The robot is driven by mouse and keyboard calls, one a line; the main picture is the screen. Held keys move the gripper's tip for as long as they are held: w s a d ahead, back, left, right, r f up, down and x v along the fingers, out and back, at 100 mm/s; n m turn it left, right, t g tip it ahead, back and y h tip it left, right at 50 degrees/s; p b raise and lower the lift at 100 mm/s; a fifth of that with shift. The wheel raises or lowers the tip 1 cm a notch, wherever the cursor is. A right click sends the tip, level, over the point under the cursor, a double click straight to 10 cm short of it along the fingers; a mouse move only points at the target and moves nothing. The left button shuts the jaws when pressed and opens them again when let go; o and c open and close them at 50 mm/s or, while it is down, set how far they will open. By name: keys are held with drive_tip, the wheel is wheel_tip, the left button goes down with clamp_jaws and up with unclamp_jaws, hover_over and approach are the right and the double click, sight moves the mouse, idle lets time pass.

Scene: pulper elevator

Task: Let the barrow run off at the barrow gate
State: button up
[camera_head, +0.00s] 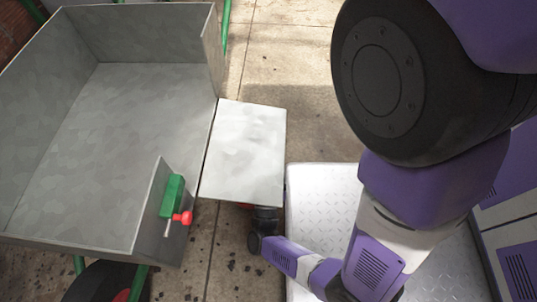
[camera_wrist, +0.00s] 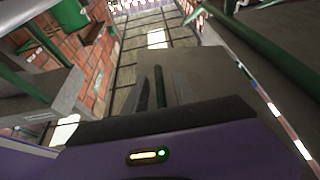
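The grey sheet-metal barrow (camera_head: 128,125) fills the left of the head view, its open box apparently empty. On its near right end panel sits a green latch-like block (camera_head: 174,195) with a red knob (camera_head: 183,218). A flat pale metal plate (camera_head: 245,150) lies against the barrow's right side, with a thin dark gap between them. My forearm reaches under this plate, which hides my gripper in the head view. In the wrist view my gripper (camera_wrist: 158,92) shows dark fingers beside a narrow dark green bar; whether they grip it is unclear.
Concrete floor (camera_head: 290,65) is clear beyond. A brick wall (camera_wrist: 92,60) and green pipes (camera_wrist: 275,55) show in the wrist view. A barrow wheel (camera_head: 95,283) is at bottom left.

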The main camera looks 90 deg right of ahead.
drive_tip(key=shift+c, duration=0.2)
clamp_jaws()
idle(1.2)
